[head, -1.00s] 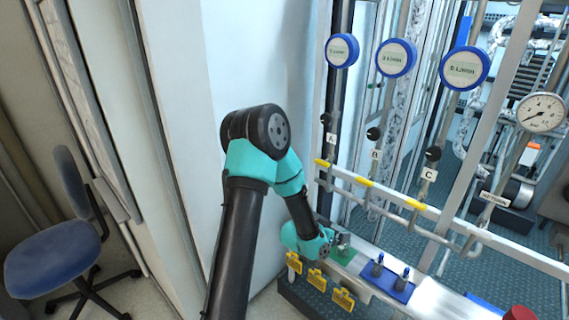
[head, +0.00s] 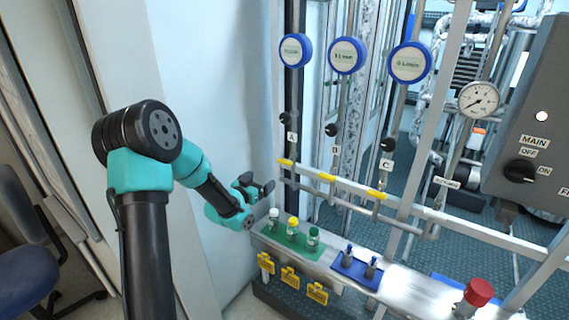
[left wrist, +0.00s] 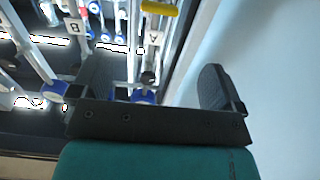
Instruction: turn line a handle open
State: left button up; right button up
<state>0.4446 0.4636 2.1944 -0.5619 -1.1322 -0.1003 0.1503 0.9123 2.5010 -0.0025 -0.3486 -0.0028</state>
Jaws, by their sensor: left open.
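The line A handle (head: 285,162) is a small yellow bar on the pipe below the label A (head: 292,137). It lies roughly along the horizontal rail. My left gripper (head: 256,186) is open and empty, just left of and a little below this handle, apart from it. In the left wrist view the yellow handle (left wrist: 160,7) shows at the top edge, beyond the open fingers (left wrist: 155,80), with the label A (left wrist: 153,39) under it. My right gripper is not in view.
Yellow handles for B (head: 327,177) and C (head: 376,194) sit along the same rail (head: 440,214). Below, a green mat (head: 310,251) holds capped vials, and a blue mat (head: 358,276) stands beside it. A white wall panel (head: 225,80) is close on the left.

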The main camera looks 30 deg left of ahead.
aim_at(285, 161)
pick_arm(q)
jog(key=w, duration=1)
jog(key=w+d, duration=0.1)
jog(key=w, duration=0.4)
jog(key=shift+w, duration=0.35)
jog(key=c, duration=0.9)
jog(key=shift+c, duration=0.2)
